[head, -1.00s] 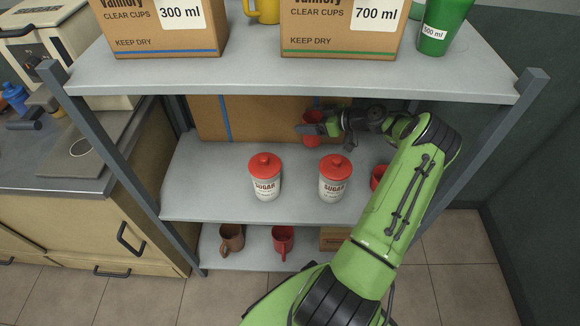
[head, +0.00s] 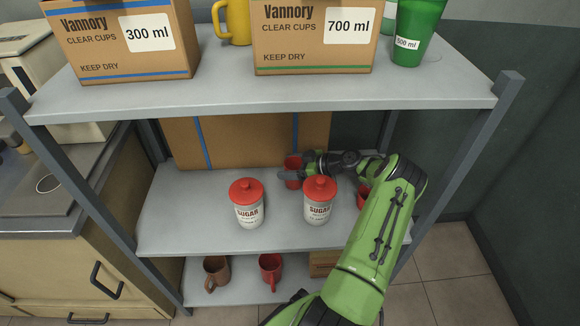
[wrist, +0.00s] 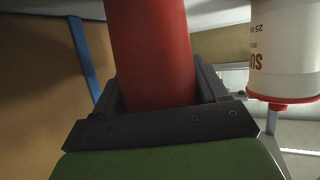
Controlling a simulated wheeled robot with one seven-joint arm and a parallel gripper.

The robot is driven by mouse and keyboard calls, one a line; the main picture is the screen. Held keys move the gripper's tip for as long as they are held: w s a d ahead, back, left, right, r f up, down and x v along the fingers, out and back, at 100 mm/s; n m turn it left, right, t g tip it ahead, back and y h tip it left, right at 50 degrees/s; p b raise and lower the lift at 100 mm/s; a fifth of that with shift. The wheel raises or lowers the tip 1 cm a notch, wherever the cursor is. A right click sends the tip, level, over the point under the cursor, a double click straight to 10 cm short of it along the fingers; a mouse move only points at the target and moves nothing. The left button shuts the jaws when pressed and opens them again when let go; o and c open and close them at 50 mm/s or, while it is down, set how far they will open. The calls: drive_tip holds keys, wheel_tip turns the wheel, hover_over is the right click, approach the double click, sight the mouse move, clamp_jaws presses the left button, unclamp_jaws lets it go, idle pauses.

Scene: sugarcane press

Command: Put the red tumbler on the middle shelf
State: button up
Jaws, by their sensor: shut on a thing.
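The red tumbler (head: 293,172) is at the back of the middle shelf (head: 180,215), behind the two sugar jars and in front of a large cardboard box. My gripper (head: 295,174) is shut on it, reaching in from the right. In the wrist view the red tumbler (wrist: 150,50) stands between the two dark fingers. Its base is partly hidden in the head view, so I cannot tell whether it touches the shelf.
Two sugar jars with red lids, a left one (head: 247,205) and a right one (head: 318,203), stand close in front. A red item (head: 363,196) is partly hidden by my arm. Above, the top shelf (head: 250,95) limits headroom. The middle shelf's left part is clear.

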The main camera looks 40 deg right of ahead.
drive_tip(key=o, duration=0.8)
drive_tip(key=shift+s+d+r, duration=0.1)
drive_tip(key=shift+s+r, duration=0.05)
drive_tip(key=shift+r, duration=0.1)
drive_tip(key=p+v, duration=0.1)
drive_tip(key=v, duration=0.6)
drive_tip(key=shift+p, duration=0.4)
